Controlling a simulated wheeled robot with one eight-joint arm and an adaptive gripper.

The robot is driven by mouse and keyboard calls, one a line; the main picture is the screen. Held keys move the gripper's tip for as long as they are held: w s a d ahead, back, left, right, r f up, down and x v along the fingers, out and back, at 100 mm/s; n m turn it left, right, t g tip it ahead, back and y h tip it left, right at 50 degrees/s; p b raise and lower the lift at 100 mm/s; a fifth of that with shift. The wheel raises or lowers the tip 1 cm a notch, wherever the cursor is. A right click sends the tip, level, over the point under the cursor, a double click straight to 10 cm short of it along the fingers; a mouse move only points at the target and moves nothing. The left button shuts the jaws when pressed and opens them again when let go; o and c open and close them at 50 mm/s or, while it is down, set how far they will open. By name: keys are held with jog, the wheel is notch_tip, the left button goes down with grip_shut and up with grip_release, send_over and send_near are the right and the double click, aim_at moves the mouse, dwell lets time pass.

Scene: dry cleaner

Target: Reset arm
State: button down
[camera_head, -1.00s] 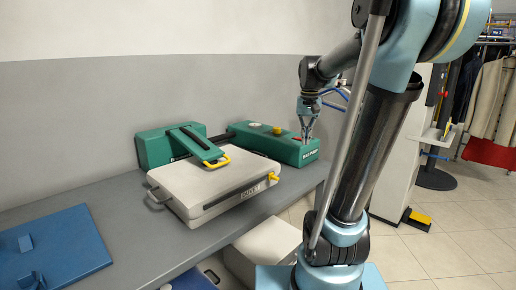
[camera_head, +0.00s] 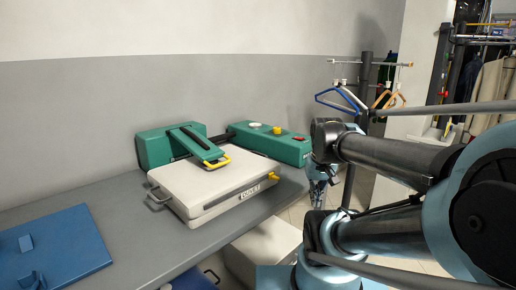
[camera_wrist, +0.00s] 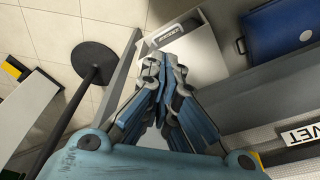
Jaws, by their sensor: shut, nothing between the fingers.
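My gripper (camera_head: 317,203) hangs pointing down just off the right end of the grey table, right of the green box in the head view. In the wrist view my gripper (camera_wrist: 164,62) has its fingers together with nothing held between them. My arm is folded low across the right side of the head view and hides part of the floor and rack behind it.
The grey table (camera_head: 120,205) bears a white and green press (camera_head: 225,190), a green box (camera_head: 275,145) with buttons, and a blue board (camera_head: 60,250). A white bin (camera_head: 262,248) stands below. A hanger rack (camera_head: 362,130) stands behind my arm.

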jog(key=s+f, duration=0.1)
jog(key=f, duration=0.1)
jog(key=s+f, duration=0.2)
dwell(0.9)
